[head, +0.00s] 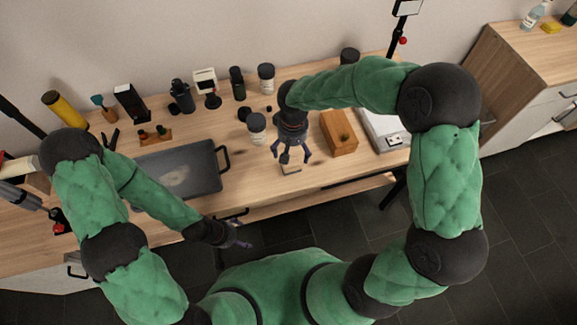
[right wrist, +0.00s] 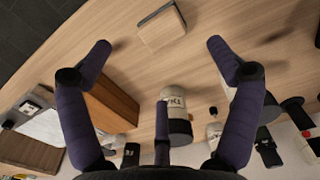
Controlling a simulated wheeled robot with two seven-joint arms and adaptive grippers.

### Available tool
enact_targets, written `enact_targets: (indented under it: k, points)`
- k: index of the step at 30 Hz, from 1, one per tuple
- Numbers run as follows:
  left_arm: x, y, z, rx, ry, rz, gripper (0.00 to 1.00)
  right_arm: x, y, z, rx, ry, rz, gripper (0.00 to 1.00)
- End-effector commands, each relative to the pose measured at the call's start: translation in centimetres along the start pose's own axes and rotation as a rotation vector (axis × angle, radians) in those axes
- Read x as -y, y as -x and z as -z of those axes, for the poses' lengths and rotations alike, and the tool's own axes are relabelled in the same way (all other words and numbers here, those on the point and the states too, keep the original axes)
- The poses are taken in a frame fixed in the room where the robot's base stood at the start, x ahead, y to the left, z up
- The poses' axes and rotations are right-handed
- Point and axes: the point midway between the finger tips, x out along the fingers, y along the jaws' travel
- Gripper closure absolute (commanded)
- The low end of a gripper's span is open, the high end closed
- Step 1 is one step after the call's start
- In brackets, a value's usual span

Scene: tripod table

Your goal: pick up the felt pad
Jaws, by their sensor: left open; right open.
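A white jar with a dark lid (head: 256,127) stands behind the right gripper, and a wooden box (head: 339,133) stands to its right. A dark tray (head: 187,170) lies to the left. Several jars and bottles line the wall. Bare table surrounds the pad.

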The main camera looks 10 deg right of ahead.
Motion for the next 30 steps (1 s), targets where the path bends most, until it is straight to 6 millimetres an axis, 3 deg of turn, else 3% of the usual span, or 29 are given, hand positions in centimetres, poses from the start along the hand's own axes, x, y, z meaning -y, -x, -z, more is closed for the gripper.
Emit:
enact_targets:
  k: [6, 14, 22, 30]
  points:
    - [0.4, -1.1, 0.0, 0.0, 0.0, 0.0, 0.16, 0.0, -3.6, -0.1, 0.003, -0.001, 0.001, 0.1]
    - [0.6, -1.6, 0.1, 0.0, 0.0, 0.0, 0.16, 0.1, -5.3, 0.0, 0.001, 0.0, 0.002, 0.1]
    - [1.1, -3.0, 0.1, 0.0, 0.0, 0.0, 0.16, 0.3, -9.0, 0.1, 0.002, 0.0, 0.002, 0.1]
    - [1.1, -3.1, 0.1, 0.0, 0.0, 0.0, 0.16, 0.3, -9.7, 0.1, 0.001, 0.0, 0.003, 0.1]
